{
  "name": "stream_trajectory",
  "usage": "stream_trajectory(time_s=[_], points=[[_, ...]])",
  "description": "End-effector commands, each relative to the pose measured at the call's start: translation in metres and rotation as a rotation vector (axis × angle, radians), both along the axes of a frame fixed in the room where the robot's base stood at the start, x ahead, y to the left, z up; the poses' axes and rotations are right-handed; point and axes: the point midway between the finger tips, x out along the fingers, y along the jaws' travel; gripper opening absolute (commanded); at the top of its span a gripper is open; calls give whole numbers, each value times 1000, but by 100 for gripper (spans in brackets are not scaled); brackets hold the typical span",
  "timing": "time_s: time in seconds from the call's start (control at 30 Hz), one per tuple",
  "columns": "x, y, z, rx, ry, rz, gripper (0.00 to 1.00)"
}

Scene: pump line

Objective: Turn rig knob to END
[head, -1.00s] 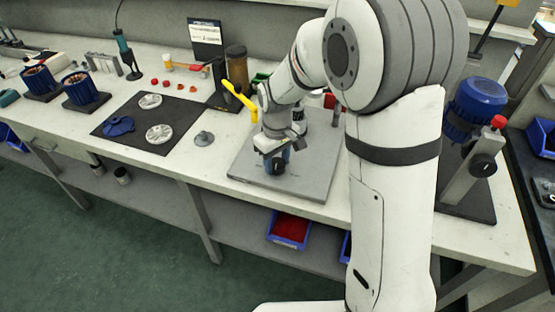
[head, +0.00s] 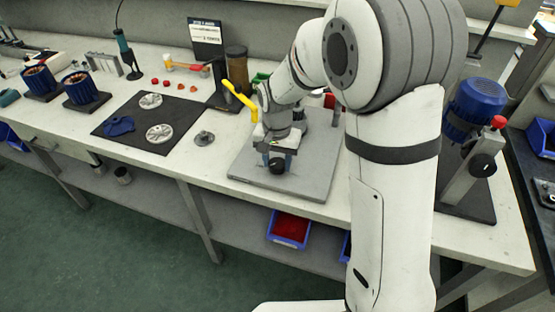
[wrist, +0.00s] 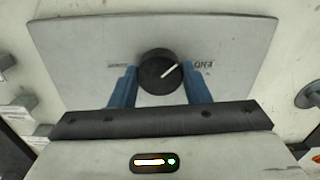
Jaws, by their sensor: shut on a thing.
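The rig knob (wrist: 158,78) is a round black knob with a white pointer line, on a grey plate (wrist: 85,50). The pointer slants up and right in the wrist view, steeper than the direction to the END label (wrist: 203,64) on its right. Another label (wrist: 117,65) on the left is too small to read. My gripper (wrist: 160,88) is shut on the knob, one blue finger on each side. In the head view my gripper (head: 275,158) is low over the grey plate (head: 245,170), with the dark knob (head: 277,167) at its fingers.
A yellow handle (head: 240,100) rises beside my wrist at the left. A black mat (head: 125,138) with metal discs and a blue part lies left of the plate. A blue-motored pump (head: 475,105) stands at the right. The bench's front edge is near the plate.

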Motion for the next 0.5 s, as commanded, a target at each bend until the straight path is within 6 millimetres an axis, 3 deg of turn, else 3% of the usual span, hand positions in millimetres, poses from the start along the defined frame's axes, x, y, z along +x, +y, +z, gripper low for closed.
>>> stream_trajectory(time_s=[0.5], points=[[1,0,1,1,-3,-473,20]])
